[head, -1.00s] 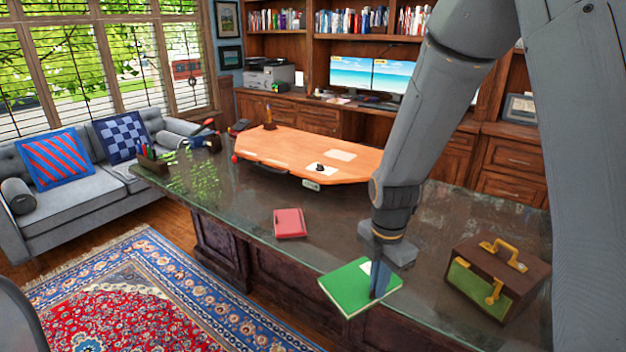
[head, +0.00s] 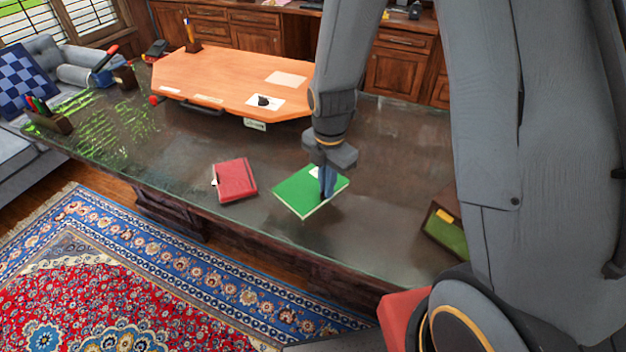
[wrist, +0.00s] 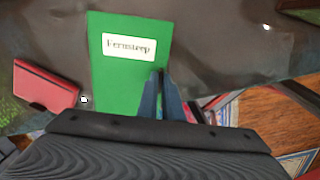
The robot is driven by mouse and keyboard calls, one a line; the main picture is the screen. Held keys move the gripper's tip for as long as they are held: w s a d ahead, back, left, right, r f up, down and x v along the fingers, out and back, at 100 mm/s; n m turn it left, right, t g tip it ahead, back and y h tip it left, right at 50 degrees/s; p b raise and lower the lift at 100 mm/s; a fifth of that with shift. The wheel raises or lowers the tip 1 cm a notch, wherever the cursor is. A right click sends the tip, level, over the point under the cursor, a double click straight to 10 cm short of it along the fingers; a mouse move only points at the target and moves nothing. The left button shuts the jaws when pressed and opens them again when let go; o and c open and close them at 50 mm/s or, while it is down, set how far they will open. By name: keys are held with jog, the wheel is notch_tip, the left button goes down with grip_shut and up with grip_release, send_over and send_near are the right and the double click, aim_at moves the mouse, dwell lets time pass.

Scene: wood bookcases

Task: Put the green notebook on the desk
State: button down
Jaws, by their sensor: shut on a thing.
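The green notebook (head: 305,193) is at my gripper (head: 326,190), over the glass-topped desk (head: 190,155), to the right of a red notebook. My gripper is shut on its right side. In the wrist view, the green notebook (wrist: 116,75) shows a white label, and my gripper's fingers (wrist: 160,95) pinch its edge. I cannot tell whether it touches the desk top or hangs just above it.
The red notebook (head: 235,180) lies near the desk's front edge. A brown box with a green front (head: 446,232) is at the right. A pen holder (head: 45,117) stands at the far left corner.

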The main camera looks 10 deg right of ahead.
aim_at(326, 203)
jog(key=shift+f+p, duration=0.75)
jog(key=shift+f, duration=2.45)
jog(key=shift+f, duration=0.1)
jog(key=c, duration=1.9)
grip_release()
notch_tip(326, 203, up, 12)
jog(key=b, duration=0.3)
jog(key=s+d+r+m, duration=0.2)
jog(key=s+m, duration=0.1)
jog(key=m, duration=0.5)
jog(key=s+d+r+m+t, duration=0.1)
jog(key=s+d+r+m, duration=0.1)
jog(key=m, duration=0.6)
jog(key=s+d+r+m, duration=0.2)
jog(key=s+m, duration=0.2)
jog(key=m, duration=0.4)
jog(key=shift+s+d+r+m+t, duration=0.2)
jog(key=shift+m+t, duration=0.1)
jog(key=shift+m, duration=0.1)
